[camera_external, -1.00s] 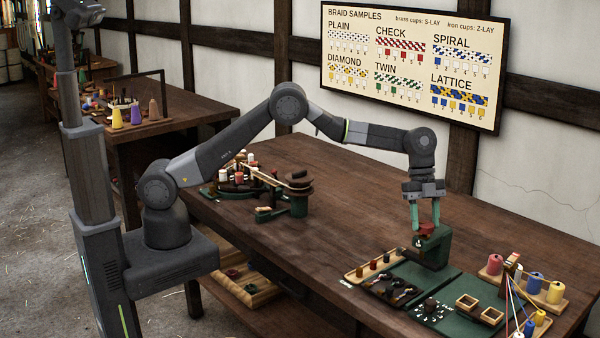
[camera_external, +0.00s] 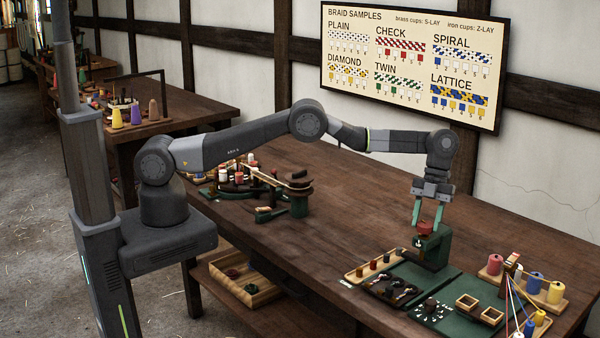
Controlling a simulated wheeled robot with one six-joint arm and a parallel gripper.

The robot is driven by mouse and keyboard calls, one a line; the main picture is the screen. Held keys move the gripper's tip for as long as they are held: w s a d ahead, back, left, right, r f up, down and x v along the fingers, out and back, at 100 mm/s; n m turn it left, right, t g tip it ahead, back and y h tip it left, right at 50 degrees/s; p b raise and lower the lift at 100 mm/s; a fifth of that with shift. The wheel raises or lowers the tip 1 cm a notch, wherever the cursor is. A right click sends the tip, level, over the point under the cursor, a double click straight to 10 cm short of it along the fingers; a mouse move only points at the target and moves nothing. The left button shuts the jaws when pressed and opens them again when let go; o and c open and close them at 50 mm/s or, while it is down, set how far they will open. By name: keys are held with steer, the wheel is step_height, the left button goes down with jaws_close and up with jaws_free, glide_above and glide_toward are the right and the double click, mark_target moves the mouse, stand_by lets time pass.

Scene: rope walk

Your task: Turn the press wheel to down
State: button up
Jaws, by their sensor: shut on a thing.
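The press (camera_external: 439,251) is a small dark green frame standing on the table near the wall-side end of the green mats. Its red wheel (camera_external: 425,227) sits at the top. My gripper (camera_external: 427,223) reaches down from above with its two green fingers, one on each side of the wheel, and is shut on it.
A wooden tray of small spools (camera_external: 373,266) lies left of the press, beside a dark tool tray (camera_external: 391,287). A rack of coloured yarn spools (camera_external: 535,283) stands at the right. A braiding stand (camera_external: 300,192) is farther left. The table's middle is clear.

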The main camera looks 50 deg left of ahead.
stand_by(0.3)
steer(key=o, duration=1)
steer(key=shift+f+b, duration=0.1)
steer(key=shift+b, duration=0.3)
